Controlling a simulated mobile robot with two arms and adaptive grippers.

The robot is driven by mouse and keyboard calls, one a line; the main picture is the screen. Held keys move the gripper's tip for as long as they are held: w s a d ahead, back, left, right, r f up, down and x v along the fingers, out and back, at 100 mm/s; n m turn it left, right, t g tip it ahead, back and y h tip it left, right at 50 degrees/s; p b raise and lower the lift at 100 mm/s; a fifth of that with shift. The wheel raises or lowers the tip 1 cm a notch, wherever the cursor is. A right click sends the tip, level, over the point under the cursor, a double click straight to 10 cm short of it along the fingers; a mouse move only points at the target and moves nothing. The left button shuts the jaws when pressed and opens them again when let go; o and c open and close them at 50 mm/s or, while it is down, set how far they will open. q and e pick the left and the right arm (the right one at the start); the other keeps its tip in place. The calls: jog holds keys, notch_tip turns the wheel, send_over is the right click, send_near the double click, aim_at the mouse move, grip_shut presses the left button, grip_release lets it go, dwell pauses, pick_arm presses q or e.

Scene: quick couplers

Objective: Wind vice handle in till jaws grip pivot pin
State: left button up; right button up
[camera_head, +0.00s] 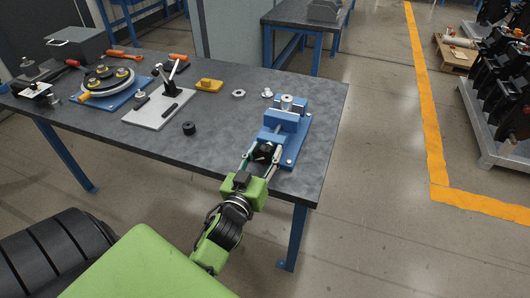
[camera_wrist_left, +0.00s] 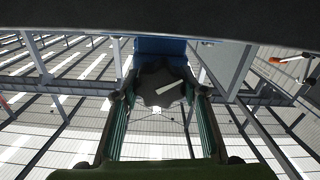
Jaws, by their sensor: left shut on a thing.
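The blue vice (camera_head: 291,141) stands at the right front corner of the grey workbench. Its handle (camera_head: 263,150) is a black star-shaped knob on the near end. A pale cylinder, which looks like the pivot pin (camera_head: 287,99), stands upright at the jaws; whether the jaws touch it is too small to tell. My left gripper (camera_head: 261,157) is shut on the handle from the front. In the left wrist view its two fingers lie on either side of the dark lobed knob (camera_wrist_left: 158,88), with the blue vice body (camera_wrist_left: 160,47) behind. My right gripper is out of view.
The bench's right edge is close to the vice.

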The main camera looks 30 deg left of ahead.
aim_at(263, 157)
pick_arm(q)
jog(key=shift+m+p, duration=0.5)
jog(key=shift+m, duration=0.9)
jog(key=o, duration=1)
jog(key=shift+o, duration=0.6)
jog(key=shift+w, duration=0.15)
jog(key=shift+v, duration=3.75)
